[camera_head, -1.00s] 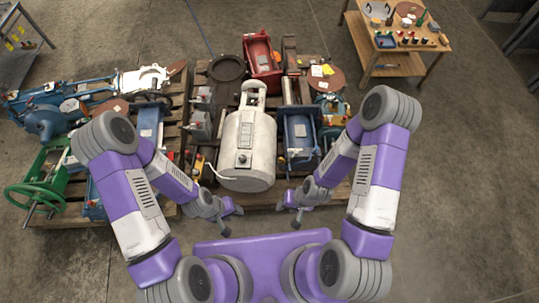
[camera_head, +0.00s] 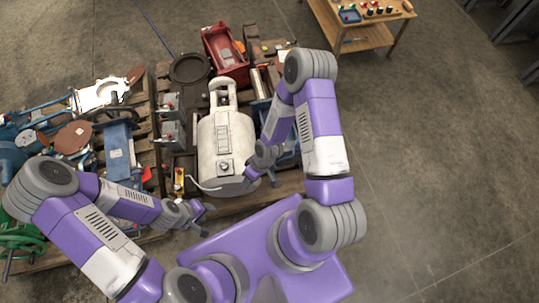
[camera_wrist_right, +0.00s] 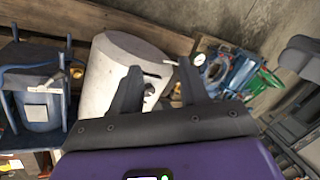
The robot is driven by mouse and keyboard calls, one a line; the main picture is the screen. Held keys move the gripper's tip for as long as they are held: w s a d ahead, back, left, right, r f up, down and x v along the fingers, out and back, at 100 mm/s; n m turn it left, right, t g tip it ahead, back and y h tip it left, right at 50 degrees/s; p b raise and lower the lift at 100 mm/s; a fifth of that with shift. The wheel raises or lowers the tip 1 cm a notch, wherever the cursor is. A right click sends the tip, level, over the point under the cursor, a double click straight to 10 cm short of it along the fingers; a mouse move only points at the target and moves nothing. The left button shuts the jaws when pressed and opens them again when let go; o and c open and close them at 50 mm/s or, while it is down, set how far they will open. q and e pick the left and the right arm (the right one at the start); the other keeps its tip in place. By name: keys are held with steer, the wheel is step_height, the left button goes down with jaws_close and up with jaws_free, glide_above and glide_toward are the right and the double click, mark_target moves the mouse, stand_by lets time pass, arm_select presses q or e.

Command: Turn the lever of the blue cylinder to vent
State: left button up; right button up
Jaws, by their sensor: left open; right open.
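A blue cylinder-like unit with end frames stands right of the white tank; in the head view my right arm mostly hides it. It shows in the right wrist view (camera_wrist_right: 40,105) at the left, with a pale label. Another blue cylinder-shaped unit (camera_head: 118,150) stands on the left pallet. My left gripper (camera_head: 203,212) is open and empty before the pallets' near edge.
The white tank (camera_head: 225,140) stands mid-pallet. A red unit (camera_head: 226,50) is behind it, and grey boxes (camera_head: 172,132) are on its left. A wooden table (camera_head: 360,38) stands at the back. The floor at right is clear.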

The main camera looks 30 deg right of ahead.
steer(key=w+d+f+n+g+h+b, duration=0.2)
steer(key=w+d+f+n+h+b, duration=0.35)
steer(key=w+d+f+n, duration=1.25)
steer(key=s+n, duration=0.1)
steer(key=s, duration=0.1)
steer(key=s+a+f+n, duration=0.1)
steer(key=s+a+f+n+b, duration=0.1)
steer(key=s, duration=0.1)
steer(key=shift+s, duration=0.35)
steer(key=shift+c, duration=0.2)
jaws_close()
